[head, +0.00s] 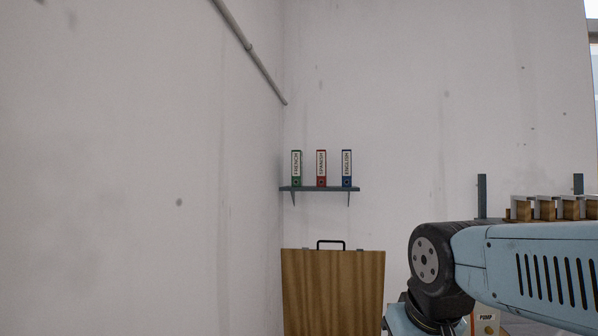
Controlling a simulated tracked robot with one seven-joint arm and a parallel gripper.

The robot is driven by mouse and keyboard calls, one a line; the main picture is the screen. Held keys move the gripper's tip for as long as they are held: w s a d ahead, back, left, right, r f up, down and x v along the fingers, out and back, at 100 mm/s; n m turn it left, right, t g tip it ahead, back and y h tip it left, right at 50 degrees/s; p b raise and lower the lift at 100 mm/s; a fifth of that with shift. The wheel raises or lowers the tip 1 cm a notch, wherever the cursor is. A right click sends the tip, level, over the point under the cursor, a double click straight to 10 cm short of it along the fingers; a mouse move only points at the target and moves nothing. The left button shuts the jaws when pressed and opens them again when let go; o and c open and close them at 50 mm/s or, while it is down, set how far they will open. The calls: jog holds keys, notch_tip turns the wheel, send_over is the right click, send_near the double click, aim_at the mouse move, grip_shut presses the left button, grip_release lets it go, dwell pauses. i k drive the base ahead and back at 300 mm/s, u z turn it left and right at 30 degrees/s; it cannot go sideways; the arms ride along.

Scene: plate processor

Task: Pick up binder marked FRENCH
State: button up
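The binder marked FRENCH (296,168) is green with a white label and stands upright at the left end of a small wall shelf (335,189). A red binder marked SPANISH (321,168) stands in the middle, and a blue binder marked ENGLISH (347,168) stands at the right. There are gaps between the binders. My blue-grey arm shows at the lower right, well in front of the shelf. My gripper is outside the view.
A wooden panel with a black handle (333,280) stands below the shelf. A rack with brown and white blocks (545,208) is at the right, behind my arm. A PUMP label (486,317) shows low down. The left wall runs close beside the shelf.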

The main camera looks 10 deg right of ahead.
aim_at(297, 154)
jog(key=i, duration=0.85)
jog(key=u, duration=0.05)
